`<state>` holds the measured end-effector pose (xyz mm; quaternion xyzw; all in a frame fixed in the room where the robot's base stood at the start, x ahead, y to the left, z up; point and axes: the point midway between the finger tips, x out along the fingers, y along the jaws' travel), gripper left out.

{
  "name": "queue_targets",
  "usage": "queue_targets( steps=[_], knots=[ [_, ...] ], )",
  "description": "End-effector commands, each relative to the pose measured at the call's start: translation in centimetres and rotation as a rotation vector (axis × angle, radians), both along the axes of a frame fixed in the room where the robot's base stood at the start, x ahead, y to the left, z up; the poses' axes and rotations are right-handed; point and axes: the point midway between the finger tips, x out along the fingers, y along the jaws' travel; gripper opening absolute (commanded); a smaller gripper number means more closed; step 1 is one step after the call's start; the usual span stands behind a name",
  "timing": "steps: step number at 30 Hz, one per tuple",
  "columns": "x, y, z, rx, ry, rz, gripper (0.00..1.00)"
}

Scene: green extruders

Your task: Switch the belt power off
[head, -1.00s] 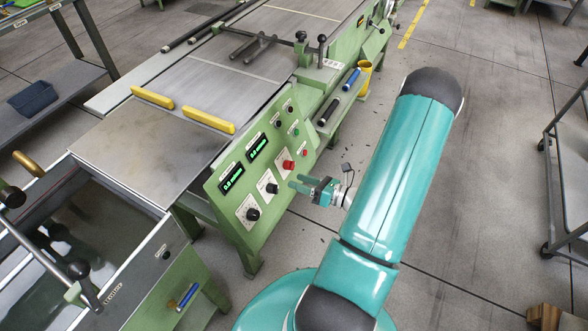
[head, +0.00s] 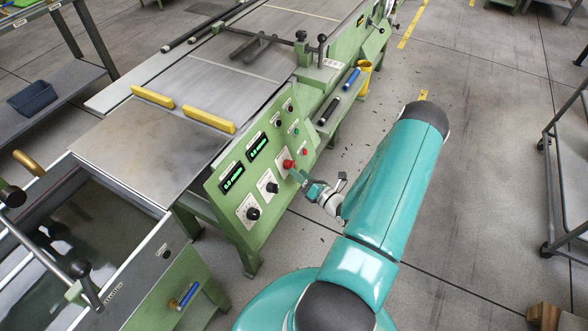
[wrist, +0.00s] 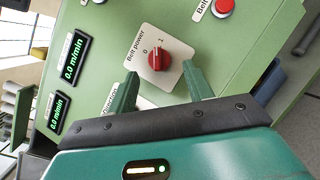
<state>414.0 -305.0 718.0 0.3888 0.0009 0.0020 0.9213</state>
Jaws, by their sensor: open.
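The belt power switch (wrist: 157,56) is a red rotary knob on a white plate marked 0 and 1, on the sloping green panel (head: 228,205). Its raised grip looks closer to the 1 mark, but the knob is small and tilted in the wrist view. In the head view the red knob (head: 288,164) is just beyond my fingertips. My gripper (wrist: 161,80) is open, its two green fingers apart on either side of the knob's lower side. The fingers appear short of the knob, with nothing between them. The gripper also shows in the head view (head: 297,175).
A red button (wrist: 223,7) sits near the switch. Two green displays (wrist: 75,58) read 0.0 m/min. Black knobs (head: 272,187) are lower on the panel. Open floor (head: 480,200) lies right of my arm.

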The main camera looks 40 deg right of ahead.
Motion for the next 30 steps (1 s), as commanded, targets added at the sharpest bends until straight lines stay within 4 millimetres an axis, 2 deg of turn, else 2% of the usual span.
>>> queue_targets(
  steps=[3,7,17,21,24,30],
  knots=[
    [2.0,0.1,0.0,-0.001,-0.001,0.002,0.51],
    [3.2,0.1,0.0,0.000,0.000,0.003,0.51],
    [3.6,0.0,0.0,0.001,0.000,0.000,0.51],
    [3.5,0.1,0.0,0.000,0.000,0.000,0.24],
    [3.5,0.0,0.0,0.000,0.000,0.000,0.07],
    [3.5,0.0,0.0,-0.007,-0.003,0.004,0.07]
  ],
)
